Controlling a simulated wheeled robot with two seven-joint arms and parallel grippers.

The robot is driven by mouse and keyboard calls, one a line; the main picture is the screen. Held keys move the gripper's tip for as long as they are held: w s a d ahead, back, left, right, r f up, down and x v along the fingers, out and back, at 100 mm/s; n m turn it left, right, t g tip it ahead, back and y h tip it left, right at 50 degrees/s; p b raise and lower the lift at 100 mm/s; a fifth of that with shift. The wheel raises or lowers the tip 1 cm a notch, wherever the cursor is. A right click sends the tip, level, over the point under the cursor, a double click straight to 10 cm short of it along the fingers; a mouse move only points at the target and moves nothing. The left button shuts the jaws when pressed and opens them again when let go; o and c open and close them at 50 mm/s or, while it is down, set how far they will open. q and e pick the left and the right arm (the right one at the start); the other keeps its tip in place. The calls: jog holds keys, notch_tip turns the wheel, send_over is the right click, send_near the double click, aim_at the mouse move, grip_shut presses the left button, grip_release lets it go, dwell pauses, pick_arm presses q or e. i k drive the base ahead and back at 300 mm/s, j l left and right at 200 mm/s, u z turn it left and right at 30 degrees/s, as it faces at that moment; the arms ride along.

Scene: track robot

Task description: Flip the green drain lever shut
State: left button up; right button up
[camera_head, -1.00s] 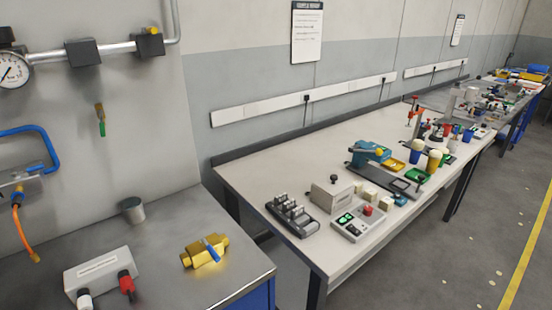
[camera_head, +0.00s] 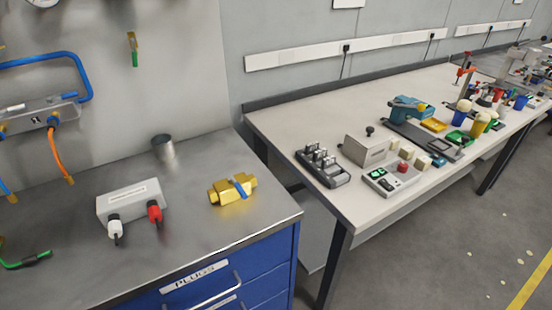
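A small green lever (camera_head: 134,59) hangs pointing down from a brass fitting (camera_head: 132,38) on the grey wall panel, at the upper left. Its top part is brass-coloured and its lower end is green. It is too small to tell its exact setting. Neither of my grippers shows in this view.
On the metal bench (camera_head: 100,278) stand a grey box (camera_head: 135,202) with white and red plugs, a brass valve (camera_head: 232,190) with a blue lever, and a metal cup (camera_head: 163,148). A green hose (camera_head: 28,262) lies at left. Blue tubing (camera_head: 85,75) is on the wall.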

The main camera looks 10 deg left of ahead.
aim_at(133, 54)
jog(key=u, duration=1.25)
